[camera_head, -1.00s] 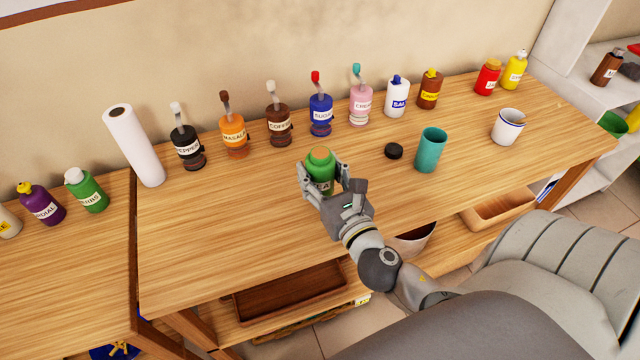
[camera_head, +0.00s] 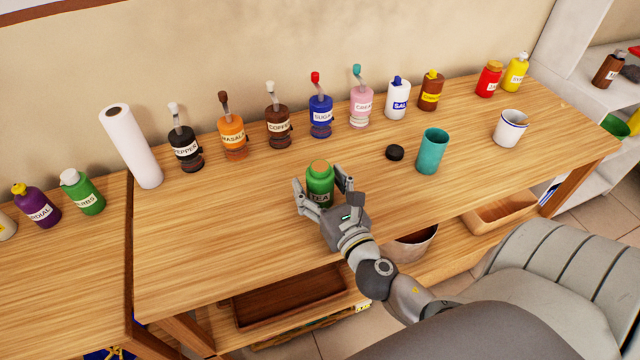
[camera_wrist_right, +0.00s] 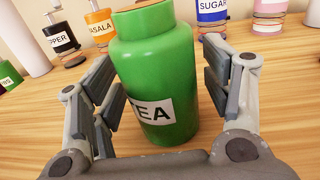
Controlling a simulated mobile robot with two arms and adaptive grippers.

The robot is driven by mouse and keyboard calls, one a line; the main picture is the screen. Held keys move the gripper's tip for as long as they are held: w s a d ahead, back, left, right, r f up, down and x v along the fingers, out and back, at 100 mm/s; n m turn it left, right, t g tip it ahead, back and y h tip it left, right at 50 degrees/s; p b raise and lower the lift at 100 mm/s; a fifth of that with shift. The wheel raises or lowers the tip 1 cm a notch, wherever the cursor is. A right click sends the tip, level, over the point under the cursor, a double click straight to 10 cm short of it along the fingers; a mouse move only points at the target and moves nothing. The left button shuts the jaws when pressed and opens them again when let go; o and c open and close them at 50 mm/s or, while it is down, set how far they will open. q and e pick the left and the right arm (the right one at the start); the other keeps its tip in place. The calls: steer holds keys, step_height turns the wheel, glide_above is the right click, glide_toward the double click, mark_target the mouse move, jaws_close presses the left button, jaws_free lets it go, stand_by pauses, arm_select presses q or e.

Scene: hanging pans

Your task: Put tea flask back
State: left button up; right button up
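The green tea flask (camera_head: 320,186), with a TEA label and an orange-brown top, is upright near the front middle of the wooden table and appears to stand on it. My right gripper (camera_head: 325,194) is around it from the front, one finger on each side. In the right wrist view the flask (camera_wrist_right: 155,75) fills the space between the fingers of the right gripper (camera_wrist_right: 158,85). A gap shows between the flask and the right-hand finger, and a narrower one at the left-hand finger. The fingers look open. My left gripper is not in view.
Behind stands a row of labelled bottles, including masala (camera_head: 233,135), coffee (camera_head: 278,125) and sugar (camera_head: 321,118). A paper roll (camera_head: 132,145) stands left. A black lid (camera_head: 395,153), teal cup (camera_head: 431,152) and white mug (camera_head: 510,128) are right. The table's front left is clear.

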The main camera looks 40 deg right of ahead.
steer(key=shift+r, duration=0.2)
steer(key=s+b, duration=0.1)
steer(key=s, duration=0.2)
steer(key=s+a+b, duration=0.1)
steer(key=s+b, duration=0.1)
steer(key=s, duration=0.2)
steer(key=s+b, duration=0.1)
steer(key=s, duration=0.2)
steer(key=shift+s+a+f, duration=0.15)
steer(key=shift+s+a, duration=0.1)
steer(key=shift+a, duration=0.1)
steer(key=shift+s+a+b, duration=0.1)
steer(key=shift+s+b, duration=0.35)
steer(key=shift+s, duration=0.2)
